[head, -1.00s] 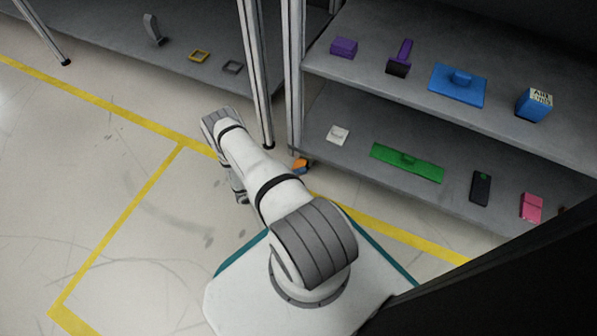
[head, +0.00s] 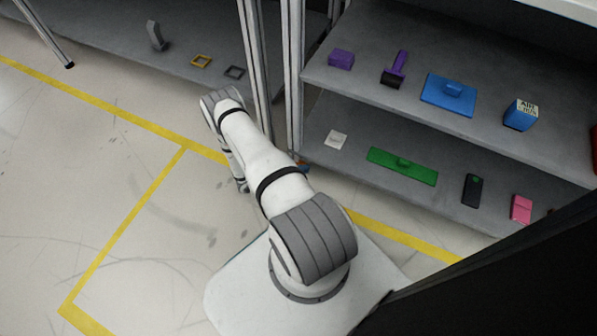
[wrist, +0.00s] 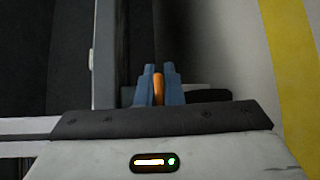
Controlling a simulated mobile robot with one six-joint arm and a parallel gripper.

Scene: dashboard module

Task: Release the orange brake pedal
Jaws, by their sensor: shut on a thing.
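In the wrist view, the orange brake pedal (wrist: 158,90) shows as a narrow upright orange strip between the two blue-grey fingers. My gripper (wrist: 158,73) is shut on it. Most of the pedal is hidden by the fingers and the dark gripper body. The fingers themselves are hidden behind my arm in that view.
A shelf unit at the right holds a purple box (head: 341,58), a blue plate (head: 440,98), a green plate (head: 390,163), a white piece (head: 336,140) and a pink block (head: 521,207). Metal posts (head: 294,80) stand close to my arm. The floor at the left is clear, with yellow lines.

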